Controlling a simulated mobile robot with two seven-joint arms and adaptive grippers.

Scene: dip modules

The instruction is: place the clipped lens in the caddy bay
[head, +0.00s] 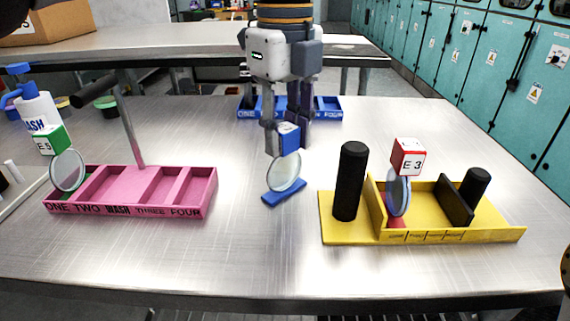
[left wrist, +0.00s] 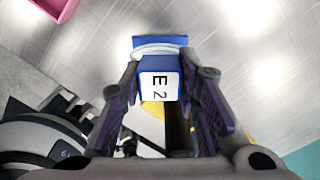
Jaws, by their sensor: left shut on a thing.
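My left gripper (head: 288,140) is shut on a blue clip (head: 289,138) that holds a round clear lens (head: 284,172) hanging upright below it. In the left wrist view the clip (left wrist: 160,84) sits between the fingertips and reads E 2. A pink caddy (head: 130,212) with a tall handle is at left, a yellow caddy (head: 345,233) at right, and a blue caddy (head: 327,104) stands behind my left gripper. My right gripper is not in view.
A green E 5 clip (head: 48,140) with a lens is at the pink caddy's left end. A red E 3 clip (head: 408,157) with a lens stands in the yellow caddy, between black posts. A wash bottle (head: 38,110) is at far left. The front-middle table is clear.

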